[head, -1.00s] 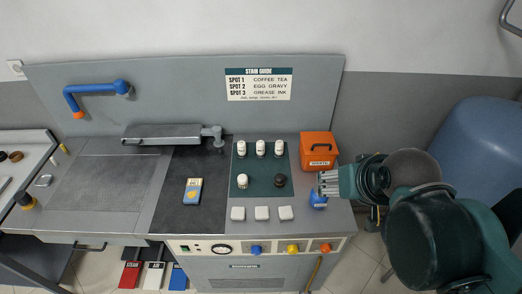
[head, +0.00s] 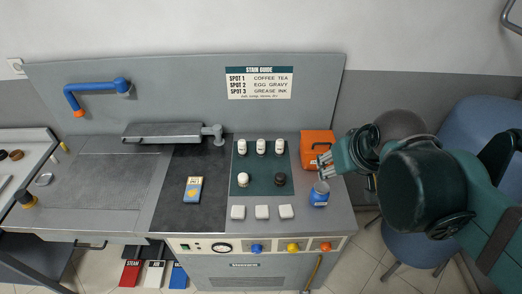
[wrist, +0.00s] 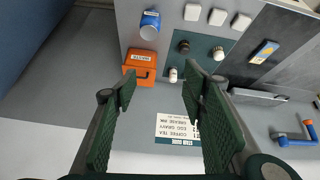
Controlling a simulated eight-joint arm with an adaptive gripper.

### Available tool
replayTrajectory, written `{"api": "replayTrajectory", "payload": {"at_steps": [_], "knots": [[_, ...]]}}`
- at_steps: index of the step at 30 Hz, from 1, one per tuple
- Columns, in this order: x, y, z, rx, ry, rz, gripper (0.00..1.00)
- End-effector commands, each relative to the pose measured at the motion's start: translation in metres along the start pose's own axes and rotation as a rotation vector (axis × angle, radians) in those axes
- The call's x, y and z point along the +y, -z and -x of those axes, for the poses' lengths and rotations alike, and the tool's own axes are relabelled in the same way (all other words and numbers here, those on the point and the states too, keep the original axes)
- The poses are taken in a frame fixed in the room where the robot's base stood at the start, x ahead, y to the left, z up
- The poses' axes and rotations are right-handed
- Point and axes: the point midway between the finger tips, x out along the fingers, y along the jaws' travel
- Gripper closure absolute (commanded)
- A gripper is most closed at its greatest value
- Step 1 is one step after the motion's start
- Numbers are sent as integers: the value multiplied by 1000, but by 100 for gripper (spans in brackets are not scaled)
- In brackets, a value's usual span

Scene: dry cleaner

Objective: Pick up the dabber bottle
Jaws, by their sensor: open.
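Several small bottles stand upright on a dark green mat (head: 261,187). Three white-topped ones (head: 241,147) (head: 260,147) (head: 279,147) form the back row. In front are a white-topped bottle (head: 243,180) and a dark-topped one (head: 280,179). I cannot tell which is the dabber bottle. In the wrist view the dark-topped bottle (wrist: 183,46) and two white-topped ones (wrist: 219,52) (wrist: 173,74) show; my right finger hides others. My gripper (head: 323,165) is open and empty, right of the mat, beside the orange box. Its fingers (wrist: 160,85) also show in the wrist view.
An orange box (head: 318,146) and a blue labelled jar (head: 319,196) stand right of the mat, close to my gripper. Three white pads (head: 262,212) lie in front. A blue-yellow packet (head: 193,190) lies left on the dark surface. A metal arm (head: 165,135) crosses behind.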

Motion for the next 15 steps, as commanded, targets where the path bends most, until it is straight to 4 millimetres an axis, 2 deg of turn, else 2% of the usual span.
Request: {"api": "replayTrajectory", "payload": {"at_steps": [15], "knots": [[-11, 70, -30, -87, 35, 201, 58]]}}
